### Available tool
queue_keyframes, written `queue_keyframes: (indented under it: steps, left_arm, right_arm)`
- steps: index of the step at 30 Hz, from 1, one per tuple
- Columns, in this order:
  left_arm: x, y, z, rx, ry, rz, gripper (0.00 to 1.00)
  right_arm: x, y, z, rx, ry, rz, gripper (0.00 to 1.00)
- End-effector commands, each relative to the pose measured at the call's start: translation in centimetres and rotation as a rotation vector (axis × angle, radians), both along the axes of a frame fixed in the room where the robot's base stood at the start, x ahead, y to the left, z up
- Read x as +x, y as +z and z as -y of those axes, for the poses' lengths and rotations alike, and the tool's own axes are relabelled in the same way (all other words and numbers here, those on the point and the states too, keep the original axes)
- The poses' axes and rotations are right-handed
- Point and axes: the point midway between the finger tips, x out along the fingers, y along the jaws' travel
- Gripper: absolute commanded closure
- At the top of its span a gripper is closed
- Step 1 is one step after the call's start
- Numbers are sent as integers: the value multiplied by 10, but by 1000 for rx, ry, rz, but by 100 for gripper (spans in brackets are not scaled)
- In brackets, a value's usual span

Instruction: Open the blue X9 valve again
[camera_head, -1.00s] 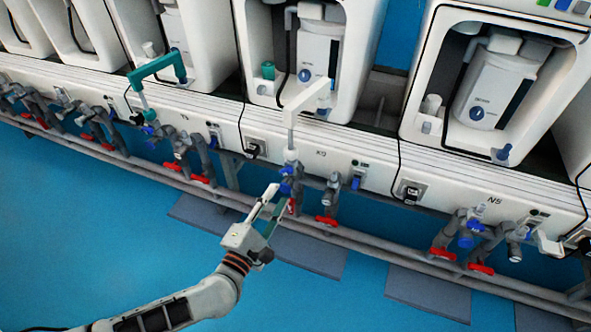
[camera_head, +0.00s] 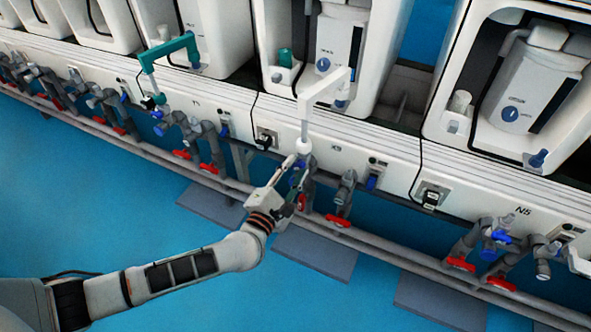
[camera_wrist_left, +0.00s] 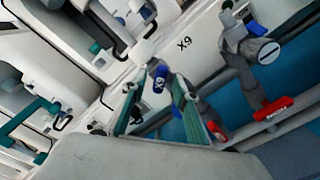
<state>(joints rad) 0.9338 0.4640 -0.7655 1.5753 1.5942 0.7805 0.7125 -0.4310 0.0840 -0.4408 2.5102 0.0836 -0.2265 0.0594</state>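The X9 label shows in the wrist view, and the blue valve (camera_wrist_left: 158,78) sits below and left of it. A second blue part (camera_wrist_left: 177,95) is just below it. In the head view the blue X9 valve (camera_head: 296,180) is partly hidden by my left gripper (camera_head: 298,170), which has reached its pipe. In the wrist view the two fingers of my left gripper (camera_wrist_left: 160,108) are spread apart, with the blue valve between and beyond them. Contact cannot be told. My right gripper is not in view.
Red valve handles (camera_head: 338,221) sit on the pipes below, another red handle (camera_wrist_left: 272,113) close to the right. A white angled fixture (camera_head: 322,92) stands above the X9 pipe. Grey pipes (camera_head: 400,252) run along the bench front.

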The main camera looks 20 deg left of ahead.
Motion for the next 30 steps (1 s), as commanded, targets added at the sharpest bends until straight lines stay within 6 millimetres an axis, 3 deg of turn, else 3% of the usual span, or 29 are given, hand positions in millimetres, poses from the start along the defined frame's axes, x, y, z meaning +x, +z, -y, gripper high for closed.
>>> queue_keyframes:
  steps: [5,9,20,30]
  left_arm:
    - [0,1,0,0,0,1,71]
    - [0,1,0,0,0,1,100]
    - [0,0,0,-22,1,-1,100]
    - [-1,-3,1,-210,1,-9,100]
  right_arm:
    - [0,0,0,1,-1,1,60]
    - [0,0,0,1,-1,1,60]
    - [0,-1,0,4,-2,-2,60]
    - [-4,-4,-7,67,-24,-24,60]
